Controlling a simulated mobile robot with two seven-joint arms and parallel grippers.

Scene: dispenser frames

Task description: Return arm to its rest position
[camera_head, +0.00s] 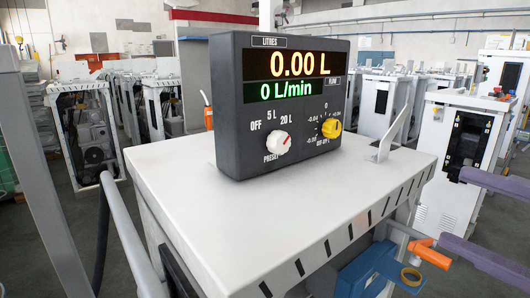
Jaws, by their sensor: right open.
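My right gripper (451,206) enters from the right edge. Its two purple fingers are spread well apart and nothing is between them. The lower fingertip is close to an orange part (430,253) at the dispenser's front right; I cannot tell whether they touch. The dispenser's white top (340,200) carries a dark display box (228,110) that reads 0.00 L and 0 L/min. My left gripper is not in view.
A blue holder (372,271) with a tan ring (411,276) is beside the orange part. A slim grey bracket (394,132) stands up at the top's right. Other dispenser frames (88,135) stand behind, left and right. Grey floor (50,225) shows at left.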

